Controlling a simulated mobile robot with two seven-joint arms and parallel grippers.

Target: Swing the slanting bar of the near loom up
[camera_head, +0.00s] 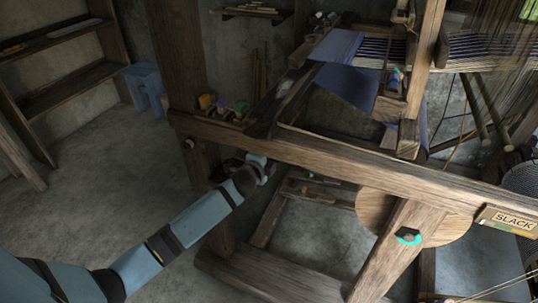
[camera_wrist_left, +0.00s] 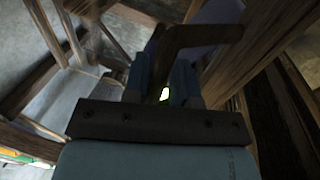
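The near loom's long front beam (camera_head: 330,155) runs across the head view. A slanting timber (camera_head: 392,255) with a green-blue ring crosses a round wooden disc (camera_head: 450,222) at the right. A shorter dark slanting piece (camera_head: 285,100) rises behind the beam; I cannot tell which one is the task's bar. My left gripper (camera_head: 264,168) is at the beam's underside, left of the disc, its tips partly hidden. In the left wrist view my left gripper (camera_wrist_left: 165,80) has a dark bent wooden bar (camera_wrist_left: 205,36) between its fingers; contact is unclear. My right gripper is out of view.
A SLACK sign (camera_head: 508,221) sits at the beam's right end. A thick upright post (camera_head: 182,60) stands beside my left arm, with a low timber (camera_head: 270,275) below. Blue cloth (camera_head: 345,85) lies on the loom. The floor at left is open, near shelves and a blue stool (camera_head: 146,88).

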